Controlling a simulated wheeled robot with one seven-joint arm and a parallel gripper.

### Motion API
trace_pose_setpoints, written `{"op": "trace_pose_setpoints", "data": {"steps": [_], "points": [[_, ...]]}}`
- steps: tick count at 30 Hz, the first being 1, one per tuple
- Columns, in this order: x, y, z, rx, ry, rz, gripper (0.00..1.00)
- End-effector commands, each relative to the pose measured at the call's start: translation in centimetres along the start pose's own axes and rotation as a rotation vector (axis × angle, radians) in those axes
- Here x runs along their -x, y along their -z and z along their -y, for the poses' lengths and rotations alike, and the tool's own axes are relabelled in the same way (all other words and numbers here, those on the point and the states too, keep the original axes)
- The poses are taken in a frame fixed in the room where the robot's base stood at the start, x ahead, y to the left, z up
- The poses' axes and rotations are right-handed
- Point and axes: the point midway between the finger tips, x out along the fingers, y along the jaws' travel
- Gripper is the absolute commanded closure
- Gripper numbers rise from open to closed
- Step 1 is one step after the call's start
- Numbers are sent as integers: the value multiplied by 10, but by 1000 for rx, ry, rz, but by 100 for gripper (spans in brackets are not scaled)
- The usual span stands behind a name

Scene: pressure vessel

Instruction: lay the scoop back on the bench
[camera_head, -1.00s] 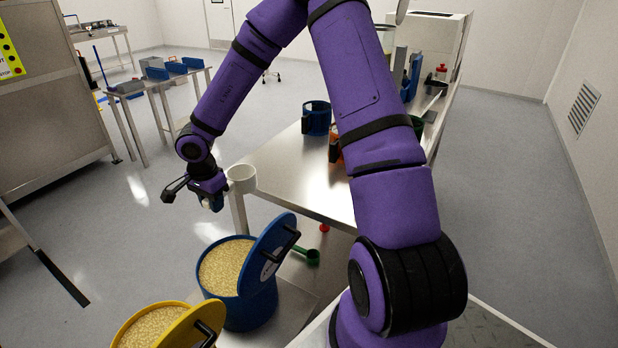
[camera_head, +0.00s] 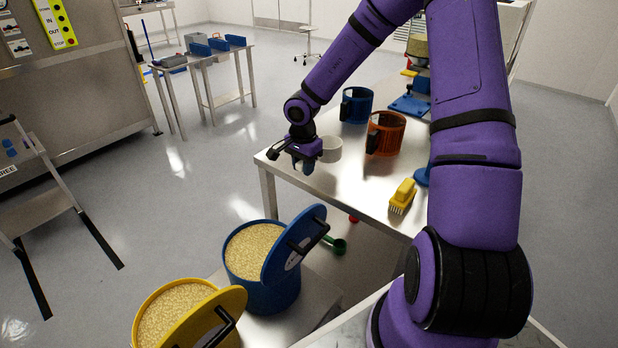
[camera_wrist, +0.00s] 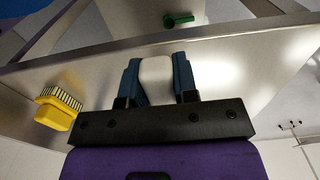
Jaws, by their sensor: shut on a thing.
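A white scoop (camera_head: 330,149) with a cup-like bowl is in my gripper (camera_head: 305,165), at the near left corner of the steel bench (camera_head: 345,186). In the wrist view the blue fingers of my gripper (camera_wrist: 158,80) are shut on a pale part of the white scoop (camera_wrist: 157,76). The head view does not show clearly whether the scoop touches the bench top. A green scoop (camera_head: 338,244) lies low down beside the blue drum, and it also shows in the wrist view (camera_wrist: 180,20).
A blue mug-like container (camera_head: 356,106), an orange one (camera_head: 386,134) and a yellow brush (camera_head: 402,196) stand on the bench. Open grain-filled blue (camera_head: 262,291) and yellow (camera_head: 150,292) drums stand below its near side. Bare bench lies between scoop and brush.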

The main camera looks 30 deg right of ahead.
Motion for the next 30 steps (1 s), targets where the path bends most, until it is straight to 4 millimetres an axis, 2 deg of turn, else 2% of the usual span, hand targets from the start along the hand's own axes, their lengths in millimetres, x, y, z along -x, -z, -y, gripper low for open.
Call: {"op": "trace_pose_setpoints", "data": {"steps": [13, 26, 27, 30], "points": [[-48, -1, 0, 1, 0, 0, 100], [-54, 0, 0, 0, 1, 0, 100], [-54, 0, 0, 0, 1, 0, 66], [-54, 0, 0, 0, 1, 0, 47]]}}
